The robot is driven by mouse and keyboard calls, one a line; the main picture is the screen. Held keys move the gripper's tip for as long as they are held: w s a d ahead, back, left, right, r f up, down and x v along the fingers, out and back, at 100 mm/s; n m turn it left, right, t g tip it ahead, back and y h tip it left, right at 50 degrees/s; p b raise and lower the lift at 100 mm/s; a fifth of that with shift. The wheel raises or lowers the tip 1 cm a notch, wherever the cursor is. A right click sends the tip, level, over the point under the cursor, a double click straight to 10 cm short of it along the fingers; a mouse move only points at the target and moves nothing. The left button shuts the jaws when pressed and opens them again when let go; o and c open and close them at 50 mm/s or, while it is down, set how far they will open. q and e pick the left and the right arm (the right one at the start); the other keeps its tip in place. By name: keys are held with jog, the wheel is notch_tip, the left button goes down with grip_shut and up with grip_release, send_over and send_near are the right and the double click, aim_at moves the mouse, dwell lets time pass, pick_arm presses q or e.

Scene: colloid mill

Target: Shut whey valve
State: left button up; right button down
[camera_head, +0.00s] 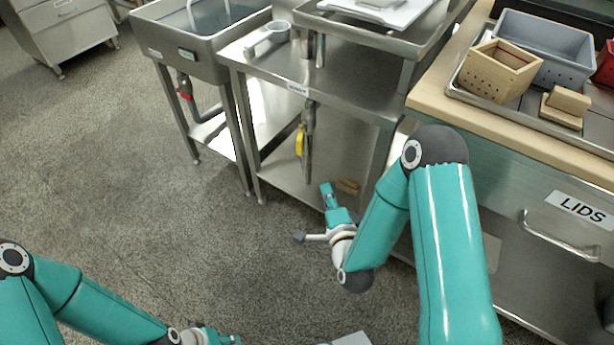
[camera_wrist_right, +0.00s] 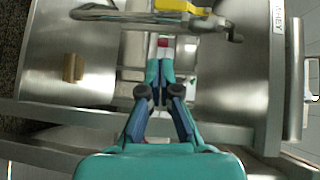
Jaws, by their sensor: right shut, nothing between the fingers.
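A valve with a yellow lever (camera_head: 299,141) hangs under the steel drain table, beside a labelled plate (camera_head: 297,88) too small to read surely. The lever points down alongside the vertical pipe (camera_head: 308,140). In the right wrist view the yellow lever (camera_wrist_right: 183,6) is cut by the top edge, next to the pipe (camera_wrist_right: 140,17). My right gripper (camera_head: 327,190) is shut and empty, below and right of the lever and apart from it; its fingertips (camera_wrist_right: 160,70) meet in the wrist view. My left gripper (camera_head: 220,338) is partly cut off at the bottom edge; its fingers are unclear.
A sink (camera_head: 200,45) at left has a red-handled valve (camera_head: 185,88) below it. A small brown block (camera_head: 348,186) lies on the lower shelf (camera_head: 285,178). A counter with a LIDS drawer (camera_head: 560,235) stands right. Open floor lies at left.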

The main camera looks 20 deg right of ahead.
pick_arm(q)
jog(key=shift+f, duration=0.65)
pick_arm(e)
jog(key=shift+d+r+m+t, duration=0.1)
jog(key=shift+d+m+t, duration=0.15)
jog(key=shift+m, duration=0.25)
jog(key=shift+w, duration=0.2)
jog(key=b, duration=0.2)
send_near(299, 148)
jog(key=w+d+f, duration=0.1)
jog(key=w+d, duration=0.2)
jog(key=d, duration=0.2)
pick_arm(q)
jog(key=shift+s+f+b, duration=0.1)
jog(key=shift+f+b, duration=0.25)
jog(key=shift+f, duration=0.85)
pick_arm(e)
jog(key=shift+w+a+f, duration=0.1)
jog(key=shift+w+a, duration=0.55)
jog(key=shift+w, duration=0.2)
jog(key=shift+w+a, duration=0.7)
jog(key=shift+w, duration=0.15)
jog(key=shift+a, duration=0.1)
pick_arm(q)
jog(key=shift+f, duration=0.15)
pick_arm(e)
jog(key=shift+f, duration=0.1)
